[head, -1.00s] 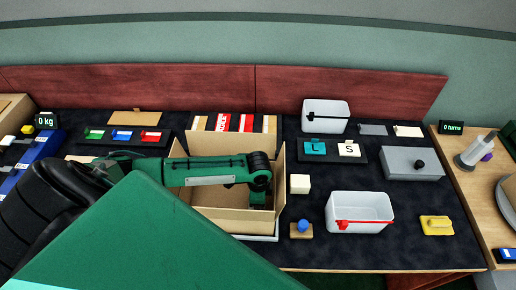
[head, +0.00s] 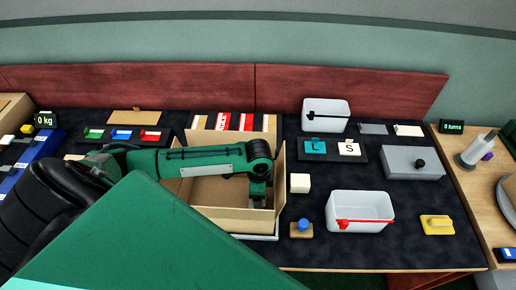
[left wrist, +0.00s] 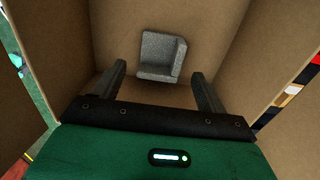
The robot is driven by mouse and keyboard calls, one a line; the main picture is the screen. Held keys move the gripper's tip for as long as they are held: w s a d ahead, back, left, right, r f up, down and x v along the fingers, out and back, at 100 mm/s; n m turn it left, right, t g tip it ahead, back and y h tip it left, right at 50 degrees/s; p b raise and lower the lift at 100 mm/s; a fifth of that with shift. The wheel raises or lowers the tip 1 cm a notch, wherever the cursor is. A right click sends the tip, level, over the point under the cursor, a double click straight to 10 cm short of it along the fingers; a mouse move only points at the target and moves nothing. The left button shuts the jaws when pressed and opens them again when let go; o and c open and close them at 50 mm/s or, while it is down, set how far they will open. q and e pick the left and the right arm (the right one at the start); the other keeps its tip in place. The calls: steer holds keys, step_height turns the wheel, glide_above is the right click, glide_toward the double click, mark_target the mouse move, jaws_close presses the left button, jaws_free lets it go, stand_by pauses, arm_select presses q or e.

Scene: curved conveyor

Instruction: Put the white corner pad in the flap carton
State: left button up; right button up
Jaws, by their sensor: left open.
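The flap carton (head: 240,218) stands open on the dark table, its flaps spread outward. My left gripper (head: 257,190) reaches down into its right part. In the left wrist view, the corner pad (left wrist: 158,50), grey in the shade, lies on the carton's floor. My left gripper (left wrist: 158,72) is open there, its two fingers apart and empty, with the pad beyond the tips and between them in the picture. The pad does not show in the head view, where the carton wall and my arm block the sight. My right gripper is not in view.
A white block (head: 300,183) and a blue-knobbed piece (head: 302,228) stand just right of the carton. Further right are a white bin with a red clip (head: 359,213), a yellow piece (head: 436,225) and a grey box (head: 412,163). Dark table lies bare between them.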

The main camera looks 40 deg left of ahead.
arm_select(q)
step_height(320, 180, up, 8)
steer(key=shift+f, duration=0.25)
stand_by(0.4)
